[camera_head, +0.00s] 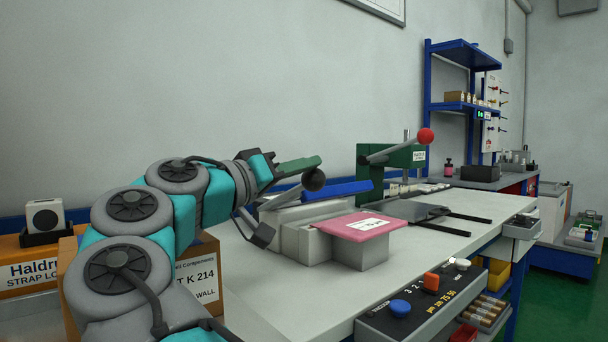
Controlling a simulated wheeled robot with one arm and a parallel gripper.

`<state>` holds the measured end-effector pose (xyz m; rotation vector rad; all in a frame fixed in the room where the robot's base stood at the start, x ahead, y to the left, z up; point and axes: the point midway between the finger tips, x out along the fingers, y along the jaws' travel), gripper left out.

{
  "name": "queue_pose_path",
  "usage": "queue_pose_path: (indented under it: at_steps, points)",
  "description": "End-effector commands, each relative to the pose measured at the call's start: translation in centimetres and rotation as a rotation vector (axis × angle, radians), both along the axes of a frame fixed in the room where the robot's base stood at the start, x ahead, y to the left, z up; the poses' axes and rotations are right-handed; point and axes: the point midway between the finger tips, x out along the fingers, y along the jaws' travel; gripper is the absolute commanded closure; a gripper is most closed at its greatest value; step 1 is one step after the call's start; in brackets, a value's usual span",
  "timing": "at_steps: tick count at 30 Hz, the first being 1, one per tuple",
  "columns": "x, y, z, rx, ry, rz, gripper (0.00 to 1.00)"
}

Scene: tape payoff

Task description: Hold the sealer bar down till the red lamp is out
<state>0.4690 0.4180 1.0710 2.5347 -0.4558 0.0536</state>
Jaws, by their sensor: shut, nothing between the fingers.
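The sealer stands on the bench, with a pale grey body (300,235) and a long blue bar (345,188) along its top. I cannot tell whether the bar is fully down. A dark round knob (314,180) on a grey lever shows just left of the bar. A pink pouch (362,226) with a white label lies on the grey block in front. My gripper (314,163) is shut and empty, just above the knob; whether it touches the knob is unclear. I see no lit red lamp on the sealer; my arm hides part of its left side.
A green press (400,157) with a red-ball lever stands behind to the right. A control panel (415,305) with blue, orange and white controls sits at the bench front. Cartons (197,270) stand left, behind my arm. The bench top (450,205) is partly clear at right.

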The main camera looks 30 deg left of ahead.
Motion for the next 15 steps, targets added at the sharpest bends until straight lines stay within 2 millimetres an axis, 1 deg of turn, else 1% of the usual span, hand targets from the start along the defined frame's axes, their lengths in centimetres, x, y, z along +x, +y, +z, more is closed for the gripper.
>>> queue_pose_path:
  at_steps: [1, 6, 10, 12, 15]
  points:
    - [-1.3, 0.9, -0.4, -0.004, 0.0, 0.011, 1.0]
    - [-4.8, 2.4, -0.8, -0.003, 0.0, 0.014, 1.0]
    - [-6.6, 3.1, -1.2, -0.004, 0.002, 0.011, 1.0]
    - [-7.2, 3.3, -1.4, -0.004, 0.001, 0.01, 1.0]
    - [-7.5, 3.4, -1.5, -0.004, 0.002, 0.008, 1.0]
